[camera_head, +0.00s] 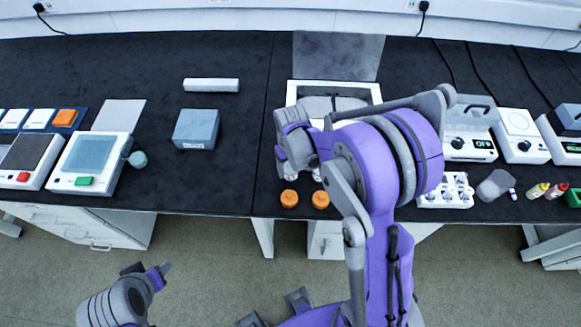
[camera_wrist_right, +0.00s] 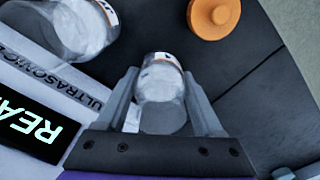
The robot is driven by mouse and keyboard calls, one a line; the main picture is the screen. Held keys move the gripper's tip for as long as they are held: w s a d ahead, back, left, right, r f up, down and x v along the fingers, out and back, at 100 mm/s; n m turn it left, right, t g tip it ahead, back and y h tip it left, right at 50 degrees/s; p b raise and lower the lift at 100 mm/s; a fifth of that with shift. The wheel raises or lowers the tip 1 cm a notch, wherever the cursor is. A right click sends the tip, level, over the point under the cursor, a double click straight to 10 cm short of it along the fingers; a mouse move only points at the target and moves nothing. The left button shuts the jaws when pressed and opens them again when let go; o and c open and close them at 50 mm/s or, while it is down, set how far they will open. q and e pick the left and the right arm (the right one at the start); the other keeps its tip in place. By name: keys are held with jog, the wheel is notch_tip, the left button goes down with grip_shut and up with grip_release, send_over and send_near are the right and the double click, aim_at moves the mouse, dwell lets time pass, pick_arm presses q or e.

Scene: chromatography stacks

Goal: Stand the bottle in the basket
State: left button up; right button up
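A clear, pale bottle (camera_wrist_right: 162,95) with a label stands between the fingers of my right gripper (camera_wrist_right: 161,75) in the right wrist view. Both fingers appear to touch its sides. In the head view the right gripper (camera_head: 306,170) is low in front of the white ultrasonic bath (camera_head: 374,88), and the bottle is mostly hidden under it. No basket can be made out; my arm covers much of the bath's opening. A second clear bottle (camera_wrist_right: 82,28) is beside the held one. My left gripper (camera_head: 148,274) is off the bench at lower left, apparently open and empty.
Two orange caps (camera_head: 289,198) (camera_head: 320,199) lie at the bench's front edge; one shows in the wrist view (camera_wrist_right: 214,16). A blue-grey block (camera_head: 196,130) is left. A white vial rack (camera_head: 447,191) and white instruments (camera_head: 468,140) are right. Bare bench lies left of the bath.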

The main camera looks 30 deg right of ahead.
grip_shut()
